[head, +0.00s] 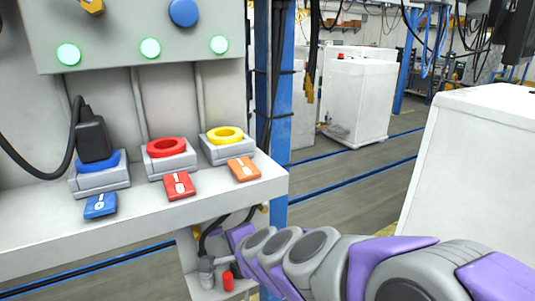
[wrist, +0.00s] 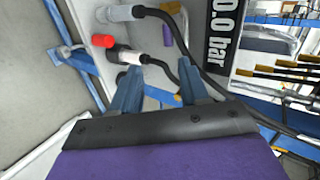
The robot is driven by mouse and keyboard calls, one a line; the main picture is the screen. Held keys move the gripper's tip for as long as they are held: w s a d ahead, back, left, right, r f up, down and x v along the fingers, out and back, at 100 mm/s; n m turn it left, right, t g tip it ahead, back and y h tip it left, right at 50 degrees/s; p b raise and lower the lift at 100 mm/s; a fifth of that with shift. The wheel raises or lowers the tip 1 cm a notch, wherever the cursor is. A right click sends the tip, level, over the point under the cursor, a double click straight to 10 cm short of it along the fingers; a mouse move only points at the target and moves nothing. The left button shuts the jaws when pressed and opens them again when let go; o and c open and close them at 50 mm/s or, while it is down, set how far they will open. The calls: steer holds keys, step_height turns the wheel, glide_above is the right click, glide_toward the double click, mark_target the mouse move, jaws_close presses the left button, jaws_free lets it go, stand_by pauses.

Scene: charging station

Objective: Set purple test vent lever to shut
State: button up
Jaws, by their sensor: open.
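In the wrist view, my gripper (wrist: 158,84) is open, with its two blue-grey fingers apart and nothing visible held between them. A small purple piece (wrist: 167,29), probably the test vent lever, shows beyond the fingertips, near the top. It stands apart from the fingers, and its set position cannot be told. A red cylindrical piece (wrist: 103,41) and a grey hose fitting (wrist: 118,14) are to its left. In the head view, my arm reaches to the area below the shelf. My fingers cannot be made out there, nor can the purple lever.
Dark hoses (wrist: 180,35) curve close to the fingers. A black display reading "0.0 bar" (wrist: 222,45) is at their right. In the head view, the shelf (head: 150,215) carries blue, red and yellow sockets, with a black plug (head: 93,138) in the blue one. A white cabinet (head: 475,165) stands at right.

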steer(key=s+d+f+n+g+h+b, duration=0.2)
steer(key=s+d+f+n+g+b, duration=0.1)
steer(key=s+d+f, duration=0.4)
steer(key=s+d+f+n+g+h+b, duration=0.2)
steer(key=s+d+f+n+g+b, duration=0.2)
steer(key=s+d, duration=0.5)
steer(key=s+d+f+n+g+h+b, duration=0.2)
steer(key=s+d+f+b, duration=0.4)
steer(key=s+f, duration=0.5)
steer(key=s+d+n+g, duration=0.1)
steer(key=s+d, duration=0.1)
steer(key=s, duration=0.2)
steer(key=shift+s+d+n+g, duration=0.2)
steer(key=shift+n+g, duration=0.1)
steer(key=shift+g, duration=0.1)
